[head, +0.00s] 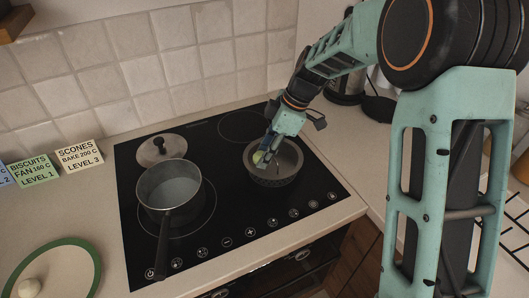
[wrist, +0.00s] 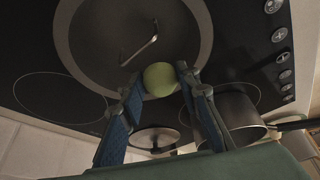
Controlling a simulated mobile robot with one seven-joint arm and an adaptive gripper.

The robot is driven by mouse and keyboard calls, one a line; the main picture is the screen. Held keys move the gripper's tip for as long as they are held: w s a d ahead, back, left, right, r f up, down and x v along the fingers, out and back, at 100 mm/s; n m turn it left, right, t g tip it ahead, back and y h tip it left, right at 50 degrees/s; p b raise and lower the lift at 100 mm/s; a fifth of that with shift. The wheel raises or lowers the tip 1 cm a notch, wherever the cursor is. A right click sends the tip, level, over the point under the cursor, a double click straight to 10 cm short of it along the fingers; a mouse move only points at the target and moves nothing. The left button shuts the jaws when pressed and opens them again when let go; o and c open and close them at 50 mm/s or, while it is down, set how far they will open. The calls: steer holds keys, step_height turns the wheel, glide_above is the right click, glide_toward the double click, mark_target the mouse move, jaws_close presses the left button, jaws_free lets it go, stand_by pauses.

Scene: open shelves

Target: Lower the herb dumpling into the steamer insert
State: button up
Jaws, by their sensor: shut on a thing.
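The herb dumpling is a pale green ball, partly hidden by the fingers in the head view (head: 257,157) and clear in the wrist view (wrist: 160,80). My gripper (head: 264,155) is shut on it, with one finger on each side in the wrist view (wrist: 158,82). The steamer insert is a round grey vessel (head: 275,181) on the right side of the hob. In the wrist view the insert (wrist: 90,45) is a wide dark round with a thin bent handle. The dumpling is over the insert's opening, towards its left side in the head view; its height above the floor is unclear.
A saucepan (head: 168,187) stands on the left of the black hob (head: 232,205), its handle towards the front. A lid (head: 159,147) lies behind it. A green-rimmed round lid (head: 58,272) and recipe cards (head: 79,156) are on the left counter. A tiled wall stands behind.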

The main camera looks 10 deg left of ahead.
steer(key=shift+f+b, duration=0.4)
steer(key=shift+f, duration=0.15)
steer(key=o, duration=0.8)
steer(key=shift+r, duration=0.1)
